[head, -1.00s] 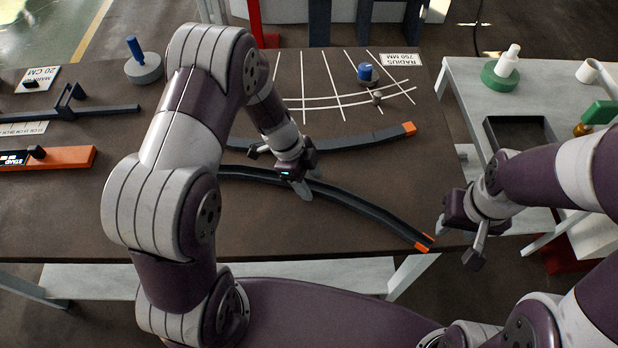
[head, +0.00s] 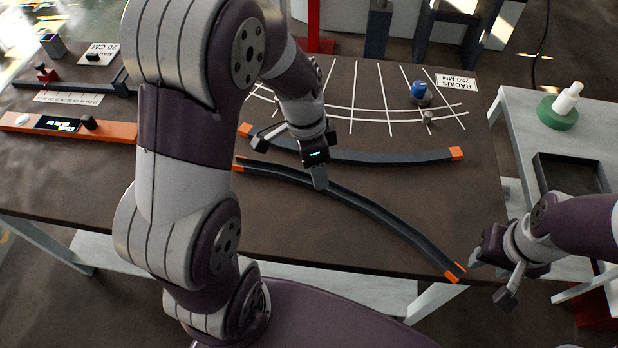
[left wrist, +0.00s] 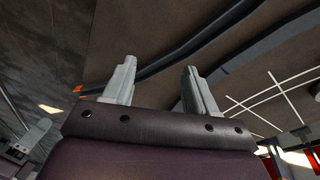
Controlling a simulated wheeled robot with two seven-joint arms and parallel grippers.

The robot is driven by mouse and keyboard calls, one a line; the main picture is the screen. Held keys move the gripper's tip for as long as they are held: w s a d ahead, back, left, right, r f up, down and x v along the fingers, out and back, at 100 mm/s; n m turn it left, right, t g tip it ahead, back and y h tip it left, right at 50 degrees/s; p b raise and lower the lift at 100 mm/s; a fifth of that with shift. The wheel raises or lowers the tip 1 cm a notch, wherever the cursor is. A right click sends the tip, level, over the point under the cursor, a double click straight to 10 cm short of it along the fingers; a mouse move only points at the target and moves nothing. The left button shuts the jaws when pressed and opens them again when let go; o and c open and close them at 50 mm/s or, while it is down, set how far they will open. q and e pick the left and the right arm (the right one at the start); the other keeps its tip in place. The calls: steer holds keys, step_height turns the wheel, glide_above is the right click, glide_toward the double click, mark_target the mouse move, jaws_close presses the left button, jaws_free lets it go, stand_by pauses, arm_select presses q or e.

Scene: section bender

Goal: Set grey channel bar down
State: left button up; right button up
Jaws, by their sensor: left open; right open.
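The grey channel bar (head: 355,204) is long, dark and gently curved, with orange ends. It lies on the near part of the brown table, its right end at the table's front edge. My left gripper (head: 290,160) is open and empty, over the gap between this bar and a second curved bar. In the left wrist view its two fingers (left wrist: 158,75) stand apart, with a dark bar (left wrist: 155,69) beyond them. My right gripper (head: 489,277) is open and empty, just right of the channel bar's right end, apart from it.
The second curved grey bar (head: 390,157) with orange ends lies farther back. Behind it are a white line grid, a blue-topped peg (head: 418,90) and a radius sign (head: 455,88). An orange gauge (head: 70,128) lies left. A side table with a dark tray (head: 570,174) stands right.

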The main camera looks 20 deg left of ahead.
arm_select(q)
steer(key=s+a+n+t+y, duration=0.1)
steer(key=s+n+y, duration=0.1)
steer(key=s+n, duration=0.4)
steer(key=shift+s+r+n+t, duration=0.25)
steer(key=shift+s+n+t, duration=0.1)
steer(key=shift+n, duration=1.95)
